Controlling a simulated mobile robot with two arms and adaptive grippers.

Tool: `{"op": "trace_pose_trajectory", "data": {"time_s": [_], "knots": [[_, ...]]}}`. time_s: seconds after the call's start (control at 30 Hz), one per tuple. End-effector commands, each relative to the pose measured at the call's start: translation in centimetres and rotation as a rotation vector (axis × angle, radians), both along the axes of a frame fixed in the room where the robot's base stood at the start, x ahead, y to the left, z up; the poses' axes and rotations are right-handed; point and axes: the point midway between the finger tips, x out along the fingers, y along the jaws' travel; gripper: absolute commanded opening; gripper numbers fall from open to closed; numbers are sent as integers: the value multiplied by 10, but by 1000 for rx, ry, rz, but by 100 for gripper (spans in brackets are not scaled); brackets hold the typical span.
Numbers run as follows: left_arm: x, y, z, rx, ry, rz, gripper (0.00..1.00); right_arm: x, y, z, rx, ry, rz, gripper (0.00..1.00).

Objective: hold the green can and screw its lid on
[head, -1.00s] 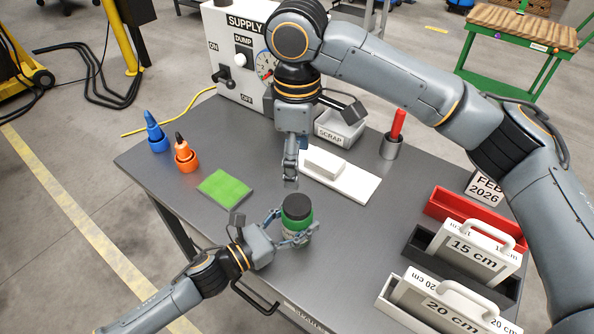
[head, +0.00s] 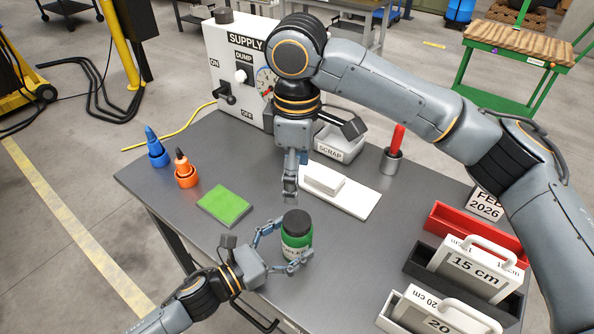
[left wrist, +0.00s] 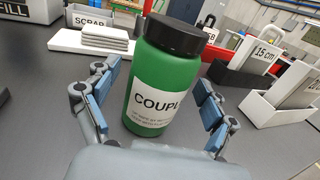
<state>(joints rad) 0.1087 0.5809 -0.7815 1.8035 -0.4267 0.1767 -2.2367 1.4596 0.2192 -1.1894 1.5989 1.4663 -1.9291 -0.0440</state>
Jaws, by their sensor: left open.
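The green can (head: 297,240) stands upright on the grey table near its front edge, with a white label. Its black lid (head: 296,221) sits on top; I cannot tell whether it is tight. In the left wrist view the can (left wrist: 165,85) stands between the blue-padded fingers, with gaps showing. My left gripper (head: 281,248) is open around the can. My right gripper (head: 290,188) points down above the table, behind the can and apart from it. Its fingers look close together, but I cannot tell if they are shut.
A green pad (head: 226,206), a blue bottle (head: 156,148) and an orange bottle (head: 184,170) are at the left. A white board (head: 350,197), the scrap bin (head: 338,142) and the supply box (head: 236,85) are behind. Labelled trays (head: 470,268) fill the right side.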

Motion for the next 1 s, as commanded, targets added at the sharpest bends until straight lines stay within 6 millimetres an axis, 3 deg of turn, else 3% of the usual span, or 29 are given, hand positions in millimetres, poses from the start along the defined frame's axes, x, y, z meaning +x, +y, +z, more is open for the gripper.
{"op": "trace_pose_trajectory", "data": {"time_s": [0.2, 0.43, 0.63, 1.0], "knots": [[-31, 38, -2, 3, 4, -1, 84, 0, 0, 0, 0, 0, 0, 78], [-53, 69, -1, 1, 5, 1, 84, 0, 0, 0, 0, 0, 0, 78], [-61, 80, 0, 2, 1, 0, 84, 0, 0, 0, 0, 0, 0, 78], [-62, 81, 0, 1, 1, -1, 84, 0, 0, 0, 0, 0, 0, 78]]}}
